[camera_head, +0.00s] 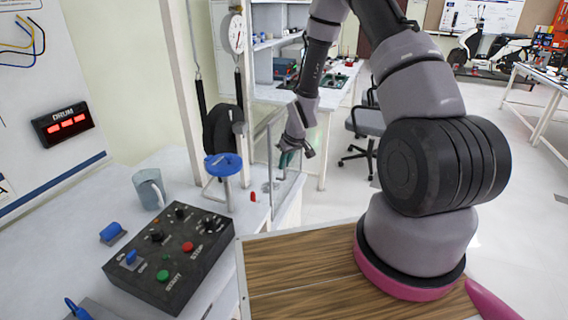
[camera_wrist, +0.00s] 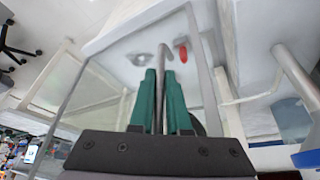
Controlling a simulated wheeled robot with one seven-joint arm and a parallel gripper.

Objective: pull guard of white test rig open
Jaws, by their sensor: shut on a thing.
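The white test rig (camera_head: 128,216) fills the left of the head view, with a wall panel and a bench top. Its guard (camera_head: 270,155) looks like a clear pane in a thin grey frame at the bench's right edge. In the wrist view the guard's frame (camera_wrist: 206,75) runs behind and beside my fingers. My gripper (camera_head: 287,158) is at the guard, its green fingers closed on a thin grey bar that seems to be the guard's handle (camera_wrist: 160,88). The fingers partly hide that bar. How far the guard stands open is hard to tell.
A small red part (camera_head: 253,197) is near the guard. An office chair (camera_head: 366,125) stands beyond.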

